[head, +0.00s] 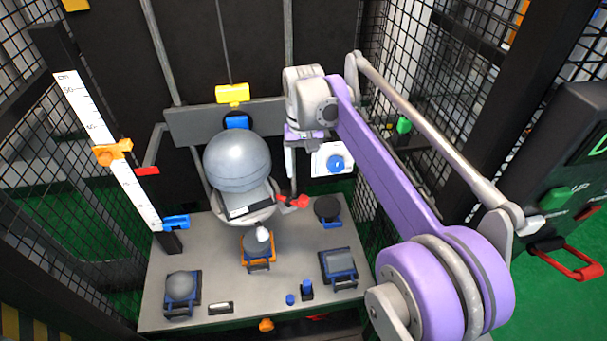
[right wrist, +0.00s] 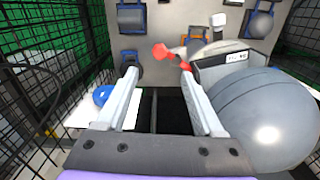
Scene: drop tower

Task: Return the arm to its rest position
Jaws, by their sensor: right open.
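My right arm, purple and grey, reaches from the lower right of the head view up into the tower. Its gripper (head: 292,172) points down just right of the large grey ball (head: 237,160). In the right wrist view my right gripper (right wrist: 160,85) is open, with two pale fingers apart and nothing between them. The ball (right wrist: 265,115) is right of the fingers there and appears apart from them. It rests on a grey holder (head: 247,209). A red-ended lever (head: 299,202) sticks out beside the holder, below the gripper. My left gripper is not in view.
A grey table (head: 210,250) bears several blocks and weights on blue and orange bases. A white scale post (head: 100,140) stands at the left. Mesh walls (head: 400,100) close in the sides. A dark control panel (head: 565,170) stands at the right.

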